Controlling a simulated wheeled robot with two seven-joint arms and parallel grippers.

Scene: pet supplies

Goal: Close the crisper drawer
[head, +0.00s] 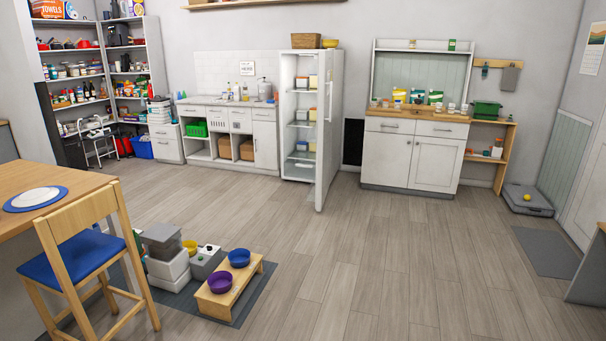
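A white fridge (302,60) stands against the back wall, with its door (328,130) swung open toward me. Inside are several shelves with small boxes and containers. The crisper drawer area (298,171) is low in the fridge; it is small in this view, and the open door hides its right side. I cannot tell how far the drawer is pulled out. Neither of my grippers is in view.
A wooden table (95,172) and blue-seated chair (78,252) stand at left. A low bowl stand (232,298) with blue and purple bowls and a grey-white feeder (168,265) sit on a mat. The wooden floor (400,240) toward the fridge is clear.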

